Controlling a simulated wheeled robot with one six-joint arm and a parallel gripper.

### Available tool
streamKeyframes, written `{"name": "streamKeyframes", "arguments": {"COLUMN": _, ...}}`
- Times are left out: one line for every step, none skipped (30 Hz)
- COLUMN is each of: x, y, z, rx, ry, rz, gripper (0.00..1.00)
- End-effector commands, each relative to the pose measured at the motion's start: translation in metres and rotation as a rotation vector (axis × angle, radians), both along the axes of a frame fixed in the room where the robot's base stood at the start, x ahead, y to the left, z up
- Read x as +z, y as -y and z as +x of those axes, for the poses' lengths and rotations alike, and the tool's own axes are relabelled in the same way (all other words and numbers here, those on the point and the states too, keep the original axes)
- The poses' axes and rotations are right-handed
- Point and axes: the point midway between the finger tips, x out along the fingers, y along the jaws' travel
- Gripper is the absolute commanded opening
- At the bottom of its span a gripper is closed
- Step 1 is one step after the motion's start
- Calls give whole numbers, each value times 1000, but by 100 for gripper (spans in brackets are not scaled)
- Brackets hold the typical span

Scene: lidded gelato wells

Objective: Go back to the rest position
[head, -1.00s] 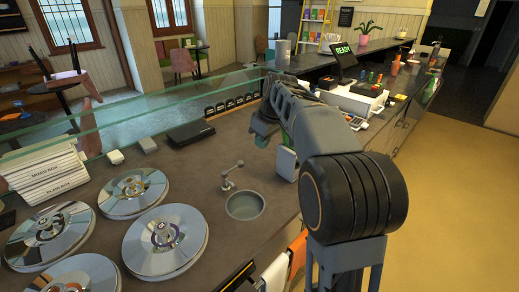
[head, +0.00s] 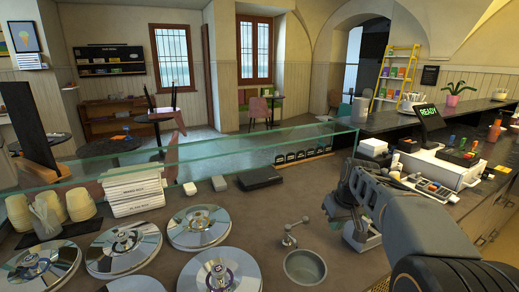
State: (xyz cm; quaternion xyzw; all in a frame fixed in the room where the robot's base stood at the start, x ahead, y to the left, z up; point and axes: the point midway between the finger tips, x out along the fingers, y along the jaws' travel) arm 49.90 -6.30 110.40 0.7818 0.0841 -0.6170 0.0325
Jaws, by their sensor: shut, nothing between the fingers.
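My arm comes in from the lower right, over the counter (head: 300,225). My gripper (head: 338,208) is at its far end, above the counter behind the small round sink (head: 305,267). It is shut and holds nothing; its fingertips are small and partly hidden by its own body. Several round metal well lids lie on the counter to the left, among them a near one (head: 220,273) and one behind it (head: 198,227). All are well apart from my gripper.
A tap (head: 291,233) stands beside the sink. A glass screen (head: 200,160) runs along the counter's back edge. Stacked boxes (head: 135,188) and cups (head: 80,204) are at left.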

Motion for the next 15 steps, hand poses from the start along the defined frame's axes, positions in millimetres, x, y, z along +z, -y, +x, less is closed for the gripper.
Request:
{"name": "streamKeyframes", "arguments": {"x": -9, "y": -7, "z": -21, "rx": -54, "ry": -10, "rz": -3, "gripper": 0}}
{"name": "streamKeyframes", "arguments": {"x": -15, "y": -10, "z": -32, "rx": -87, "ry": -13, "rz": -6, "gripper": 0}}
{"name": "streamKeyframes", "arguments": {"x": -22, "y": -16, "z": -49, "rx": -127, "ry": -14, "rz": -10, "gripper": 0}}
{"name": "streamKeyframes", "arguments": {"x": -28, "y": -19, "z": -62, "rx": -153, "ry": -16, "rz": -13, "gripper": 0}}
{"name": "streamKeyframes", "arguments": {"x": -33, "y": -24, "z": -75, "rx": -177, "ry": -15, "rz": -16, "gripper": 0}}
{"name": "streamKeyframes", "arguments": {"x": -40, "y": -29, "z": -93, "rx": -203, "ry": -11, "rz": -21, "gripper": 0}}
{"name": "streamKeyframes", "arguments": {"x": -46, "y": -32, "z": -106, "rx": -217, "ry": -10, "rz": -24, "gripper": 0}}
{"name": "streamKeyframes", "arguments": {"x": -51, "y": -36, "z": -118, "rx": -228, "ry": -5, "rz": -26, "gripper": 0}}
{"name": "streamKeyframes", "arguments": {"x": -57, "y": -40, "z": -134, "rx": -239, "ry": 1, "rz": -31, "gripper": 0}}
{"name": "streamKeyframes", "arguments": {"x": -61, "y": -43, "z": -144, "rx": -241, "ry": 6, "rz": -33, "gripper": 0}}
{"name": "streamKeyframes", "arguments": {"x": -65, "y": -46, "z": -154, "rx": -239, "ry": 11, "rz": -36, "gripper": 0}}
{"name": "streamKeyframes", "arguments": {"x": -69, "y": -49, "z": -165, "rx": -233, "ry": 18, "rz": -40, "gripper": 0}}
{"name": "streamKeyframes", "arguments": {"x": -72, "y": -51, "z": -172, "rx": -223, "ry": 23, "rz": -42, "gripper": 0}}
{"name": "streamKeyframes", "arguments": {"x": -73, "y": -53, "z": -179, "rx": -214, "ry": 28, "rz": -45, "gripper": 0}}
{"name": "streamKeyframes", "arguments": {"x": -74, "y": -55, "z": -185, "rx": -204, "ry": 35, "rz": -47, "gripper": 0}}
